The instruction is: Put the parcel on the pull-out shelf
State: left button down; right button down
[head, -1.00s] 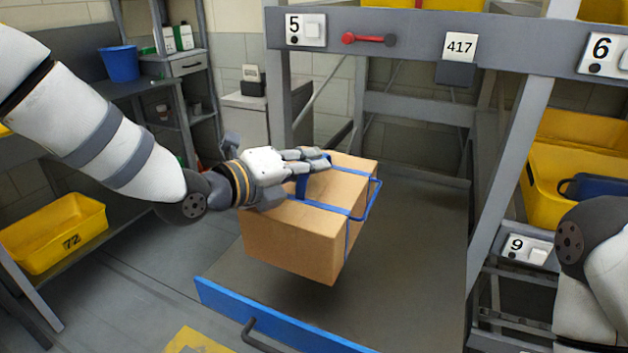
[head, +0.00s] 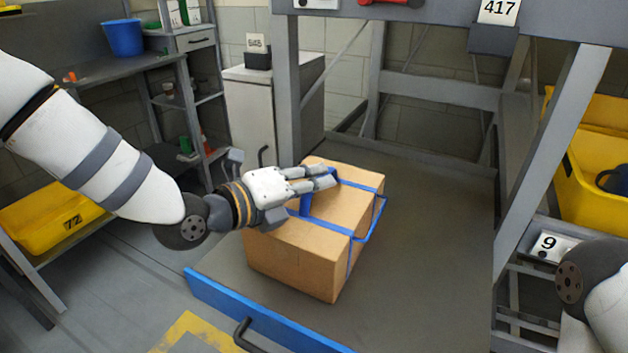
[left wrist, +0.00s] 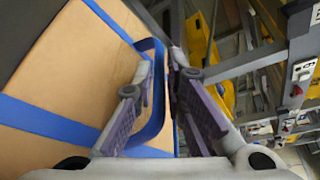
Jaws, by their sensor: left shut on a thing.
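The parcel (head: 300,250) is a brown cardboard box with blue straps and a blue handle (head: 370,222). It is over the grey pull-out shelf (head: 430,250), which has a blue front edge (head: 260,318). Its underside looks on or very close to the shelf; I cannot tell whether it touches. My left gripper (head: 322,180) is at the top of the parcel, shut on its blue strapping. In the left wrist view the fingers (left wrist: 163,85) close around a blue loop beside the cardboard. My right gripper is out of view; only part of that arm shows at the right edge.
Rack posts (head: 550,140) stand right of the shelf, with yellow bins (head: 595,180) beyond. A crossbeam with a 417 label (head: 499,11) is above. The shelf is bare right of the parcel.

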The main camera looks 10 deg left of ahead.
pick_arm(q)
jog(key=c, duration=1.6)
grip_release()
jog(key=shift+c, duration=0.2)
